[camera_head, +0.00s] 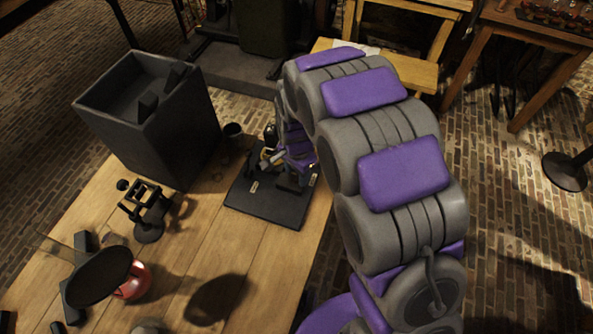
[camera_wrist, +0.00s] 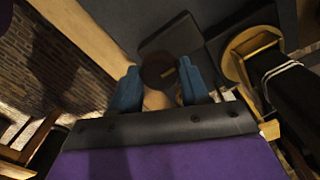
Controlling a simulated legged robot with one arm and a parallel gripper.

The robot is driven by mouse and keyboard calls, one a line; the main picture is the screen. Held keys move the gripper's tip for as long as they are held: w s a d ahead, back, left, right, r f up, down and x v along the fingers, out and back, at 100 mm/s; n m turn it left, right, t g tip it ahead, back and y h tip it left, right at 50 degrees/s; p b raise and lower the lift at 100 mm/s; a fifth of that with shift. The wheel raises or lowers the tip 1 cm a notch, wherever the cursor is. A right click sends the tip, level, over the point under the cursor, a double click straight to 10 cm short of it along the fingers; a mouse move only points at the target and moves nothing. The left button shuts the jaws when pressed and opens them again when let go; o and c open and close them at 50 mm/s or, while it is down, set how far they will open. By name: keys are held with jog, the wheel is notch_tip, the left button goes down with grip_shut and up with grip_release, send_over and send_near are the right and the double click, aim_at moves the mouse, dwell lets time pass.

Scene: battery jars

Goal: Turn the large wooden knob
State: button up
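In the wrist view, a round dark brown knob (camera_wrist: 158,70) shows in shadow between and beyond my fingertips; I take it for the large wooden knob. My gripper (camera_wrist: 160,82) has its two blue fingers spread apart, one on each side of the knob in the picture. I cannot tell whether they touch it. In the head view, my gripper (camera_head: 292,178) is low over the right part of a black base plate (camera_head: 262,208) on the wooden table. My arm and gripper hide the knob there.
A brass-coloured ring (camera_wrist: 236,66) and a black cylinder with white stripes (camera_wrist: 285,90) are close on the right in the wrist view. On the table (camera_head: 215,255) stand a large dark bin (camera_head: 165,125), a small black stand (camera_head: 148,215) and a red jar (camera_head: 134,281).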

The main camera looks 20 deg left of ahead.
jog(key=c, duration=0.5)
jog(key=shift+o, duration=0.2)
jog(key=shift+r+n+p, duration=0.1)
jog(key=shift+n+p, duration=0.2)
jog(key=shift+p, duration=0.05)
